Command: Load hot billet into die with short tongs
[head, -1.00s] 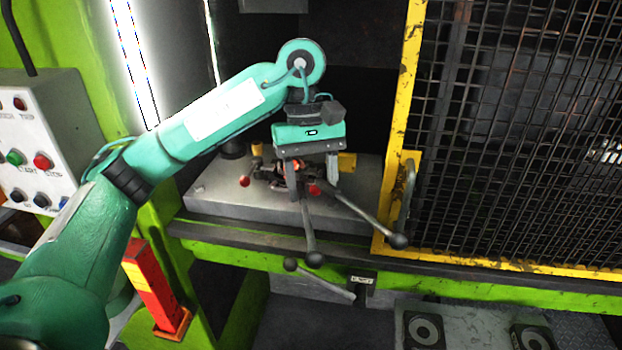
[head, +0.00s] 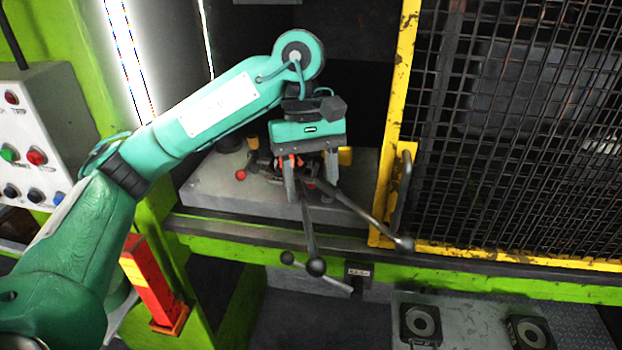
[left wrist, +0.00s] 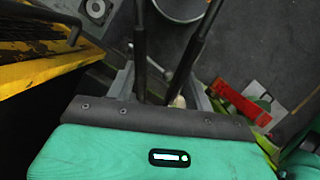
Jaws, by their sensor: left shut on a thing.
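My left gripper (head: 311,190) is over the press bed, its fingers pointing down and shut on the short tongs. The tongs' two dark handles (head: 309,230) spread toward me past the bed's front edge and end in round knobs. In the left wrist view the handles (left wrist: 192,62) run up and away from the fingers. A small orange glow (head: 288,161), likely the hot billet, shows beside the left finger. The gripper hides most of the tongs' jaws and the die, so I cannot tell whether the billet is seated. My right gripper is not in view.
A grey press bed (head: 220,192) lies behind a green rail (head: 230,252). A yellow-framed mesh guard (head: 520,140) stands close on the right, with a handle (head: 402,185). A control box (head: 30,140) and a red-orange post (head: 152,285) are on the left. A grey lever (head: 325,280) sits below the rail.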

